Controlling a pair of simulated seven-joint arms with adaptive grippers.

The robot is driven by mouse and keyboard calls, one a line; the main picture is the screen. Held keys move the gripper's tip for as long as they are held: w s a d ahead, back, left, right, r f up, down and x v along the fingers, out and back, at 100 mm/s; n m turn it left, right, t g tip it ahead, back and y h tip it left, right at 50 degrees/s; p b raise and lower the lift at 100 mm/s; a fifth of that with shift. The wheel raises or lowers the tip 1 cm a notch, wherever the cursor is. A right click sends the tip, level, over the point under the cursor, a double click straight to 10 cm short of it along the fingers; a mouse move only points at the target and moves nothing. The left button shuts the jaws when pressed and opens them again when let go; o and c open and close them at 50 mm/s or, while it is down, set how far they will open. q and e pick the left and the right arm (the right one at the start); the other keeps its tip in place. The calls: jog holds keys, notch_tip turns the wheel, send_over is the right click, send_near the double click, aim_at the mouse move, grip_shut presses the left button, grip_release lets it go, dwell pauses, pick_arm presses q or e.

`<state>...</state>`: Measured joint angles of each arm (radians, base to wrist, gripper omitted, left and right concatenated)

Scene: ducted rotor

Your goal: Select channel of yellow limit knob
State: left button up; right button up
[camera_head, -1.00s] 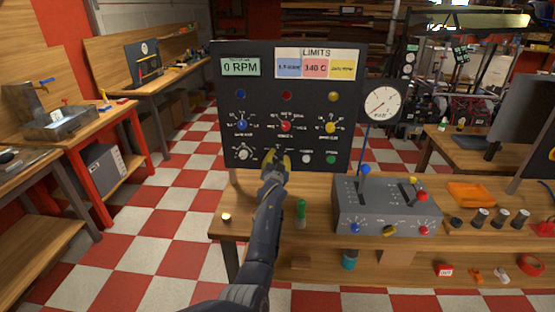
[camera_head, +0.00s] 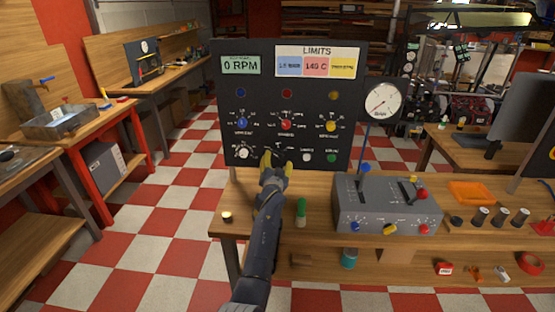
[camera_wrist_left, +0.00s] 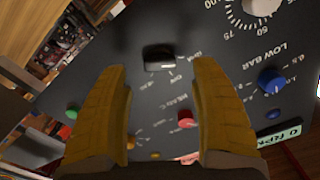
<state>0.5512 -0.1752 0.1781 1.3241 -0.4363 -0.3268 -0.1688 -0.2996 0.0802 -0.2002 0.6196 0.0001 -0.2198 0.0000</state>
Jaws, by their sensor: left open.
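The yellow limit knob (camera_head: 331,126) sits on the black control panel (camera_head: 228,100), in the right column, with a printed dial around it. In the left wrist view the yellow knob (camera_wrist_left: 131,142) shows small, partly behind a finger. My left gripper (camera_head: 277,158), with yellow fingers, is open in front of the panel's lower middle, below and left of the yellow knob. In the left wrist view a black selector knob (camera_wrist_left: 160,57) shows between the open fingertips, and no grip on it is visible. The gripper hides this selector in the head view. My right gripper is not in view.
Red (camera_head: 286,125), blue (camera_head: 242,124) and white (camera_head: 243,153) knobs are close by on the panel. A white button (camera_head: 306,157) and a green button (camera_head: 332,158) lie right of my gripper. A grey lever box (camera_head: 387,205) stands on the bench at right.

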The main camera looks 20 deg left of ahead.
pick_arm(q)
jog(key=shift+v, duration=1.8)
